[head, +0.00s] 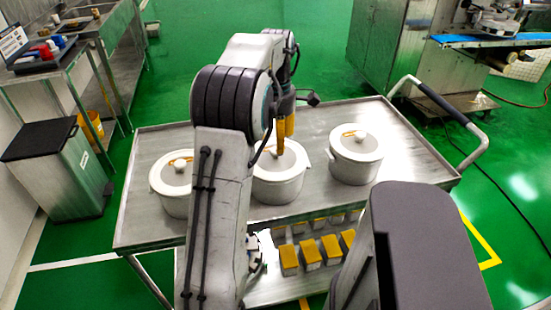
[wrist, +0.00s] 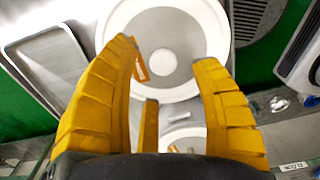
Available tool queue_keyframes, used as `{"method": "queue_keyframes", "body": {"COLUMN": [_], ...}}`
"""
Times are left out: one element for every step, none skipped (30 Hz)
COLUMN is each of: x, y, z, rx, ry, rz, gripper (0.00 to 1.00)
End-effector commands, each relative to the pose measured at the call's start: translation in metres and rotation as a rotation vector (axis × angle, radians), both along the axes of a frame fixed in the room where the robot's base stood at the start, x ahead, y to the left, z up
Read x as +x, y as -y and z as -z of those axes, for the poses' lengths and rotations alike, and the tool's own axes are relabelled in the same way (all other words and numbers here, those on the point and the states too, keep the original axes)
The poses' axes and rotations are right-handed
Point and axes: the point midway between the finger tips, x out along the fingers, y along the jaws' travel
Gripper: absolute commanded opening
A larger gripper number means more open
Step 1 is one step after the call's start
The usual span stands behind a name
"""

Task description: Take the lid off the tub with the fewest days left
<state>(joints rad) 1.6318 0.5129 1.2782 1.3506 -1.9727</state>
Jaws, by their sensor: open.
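Three white tubs stand on a steel cart (head: 308,210): a left tub (head: 172,203), a middle tub (head: 276,189) and a right tub (head: 352,168). Each has a grey lid with a pale knob; the right lid (head: 364,145) shows an orange tag. No days count is readable. My gripper (head: 284,137) points down over the middle tub, its yellow fingers overlapping that lid in the picture. In the wrist view my gripper (wrist: 166,75) is open and empty, fingers apart. Beyond them lies a round white tub with a grey lid (wrist: 185,30) and an orange tag (wrist: 141,66). Contact cannot be told.
The cart's lower shelf holds several yellow-topped boxes (head: 311,250). The cart's handle (head: 446,115) is at the right. A steel bench (head: 85,35) and a grey bin (head: 55,165) stand at the left, and a machine (head: 395,45) behind. Bare cart top lies right of the tubs.

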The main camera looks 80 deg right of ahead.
Motion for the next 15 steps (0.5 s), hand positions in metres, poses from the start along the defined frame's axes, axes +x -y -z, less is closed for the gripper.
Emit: {"method": "queue_keyframes", "body": {"x": [0.001,0.001,0.001,0.001,0.001,0.001,0.001,0.001,0.001,0.001,0.001,0.001,0.001,0.001,0.001], "y": [-0.002,-0.003,-0.004,-0.005,-0.005,-0.004,-0.005,-0.005,-0.004,-0.004,-0.004,-0.004,-0.004,-0.004,-0.004], "z": [0.008,0.011,0.015,0.019,0.022,0.026,0.029,0.031,0.033,0.035,0.036,0.037,0.037,0.037,0.038], "rx": [0.002,0.003,0.002,0.003,0.003,0.002,0.002,0.002,0.001,0.0,0.0,0.0,0.0,0.0,0.0], "ry": [0.0,0.0,0.0,0.0,0.0,0.0,0.0,0.0,0.0,0.0,0.0,0.0,0.0,0.0,0.0], "rz": [0.0,0.0,0.0,0.0,0.0,0.0,0.0,0.0,0.0,0.0,0.0,0.0,0.0,0.0,0.0], "gripper": [0.58,0.58,0.58,0.58,0.58,0.58,0.58,0.58,0.58,0.58,0.58,0.58,0.58,0.58,0.58]}}
